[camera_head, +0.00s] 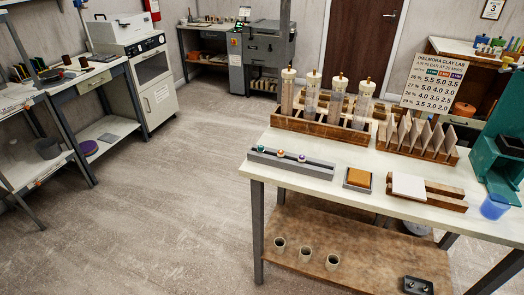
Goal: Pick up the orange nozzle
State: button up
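A long grey rack (320,171) lies along the left front part of the white-topped table at the right. Three small nozzles stand in it. The middle one is the orange nozzle (280,154), with a dark green nozzle (260,148) to its left and a purplish nozzle (301,158) to its right. They look upright and apart from each other. Their lower parts are hidden in the rack. My gripper does not show in this view.
Behind the rack stands a wooden crate (318,128) with several tall clear cylinders. An orange block in a grey tray (358,187), a white tile (408,186) and a blue cup (494,206) lie to the right. The floor (170,215) left of the table is clear.

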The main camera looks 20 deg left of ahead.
aim_at(281, 153)
jog(key=i+j+u, duration=0.15)
jog(key=i+u, duration=1.05)
